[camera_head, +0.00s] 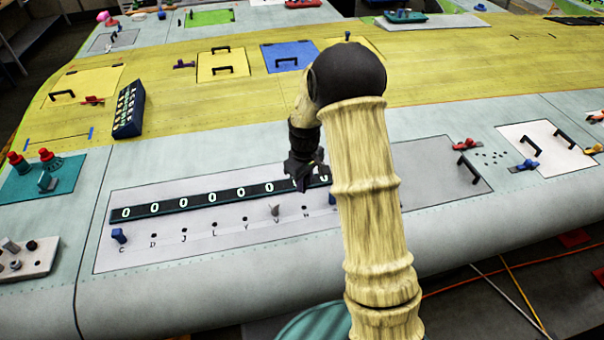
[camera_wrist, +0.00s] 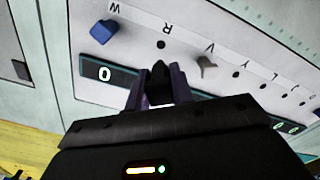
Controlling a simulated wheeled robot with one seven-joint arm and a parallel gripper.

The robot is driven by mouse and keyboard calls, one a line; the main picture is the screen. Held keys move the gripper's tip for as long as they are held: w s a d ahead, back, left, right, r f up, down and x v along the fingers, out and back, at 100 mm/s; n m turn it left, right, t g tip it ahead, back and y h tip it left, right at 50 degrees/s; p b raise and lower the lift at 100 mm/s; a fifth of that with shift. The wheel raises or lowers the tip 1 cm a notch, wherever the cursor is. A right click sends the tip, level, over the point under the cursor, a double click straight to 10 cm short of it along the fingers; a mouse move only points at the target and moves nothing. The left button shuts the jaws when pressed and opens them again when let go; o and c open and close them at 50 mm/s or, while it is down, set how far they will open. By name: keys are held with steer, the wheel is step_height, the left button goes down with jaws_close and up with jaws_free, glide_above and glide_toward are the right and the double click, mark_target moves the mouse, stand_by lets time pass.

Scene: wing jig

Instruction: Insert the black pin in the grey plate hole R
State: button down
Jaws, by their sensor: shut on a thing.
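My gripper (camera_head: 304,174) is over the grey plate (camera_head: 150,258), near its counter strip. In the wrist view my gripper (camera_wrist: 160,92) is shut on the black pin (camera_wrist: 158,72), which sits between the purple fingers. Hole R (camera_wrist: 161,45) is dark and empty in the wrist view, a little beyond the pin in the picture. It also shows in the head view (camera_head: 305,208), below my gripper. The pin appears apart from the hole; its height above the plate is hard to tell.
A grey pin (camera_wrist: 206,66) stands at V and a blue pin (camera_wrist: 103,33) at W, on either side of hole R. Another blue pin (camera_head: 118,235) stands at C. The black counter strip (camera_head: 180,205) with zeros runs behind the holes. Several other holes are empty.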

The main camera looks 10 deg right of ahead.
steer(key=shift+s+r, duration=0.1)
steer(key=shift+s, duration=0.15)
steer(key=shift+w+f+b, duration=0.15)
steer(key=shift+f+b, duration=0.2)
steer(key=shift+f, duration=0.2)
steer(key=shift+f+b, duration=1.8)
steer(key=shift+f, duration=0.9)
steer(key=shift+f+b, duration=0.95)
steer(key=shift+f, duration=0.45)
steer(key=c, duration=1.1)
jaws_free()
steer(key=shift+c, duration=0.2)
steer(key=shift+r, duration=0.1)
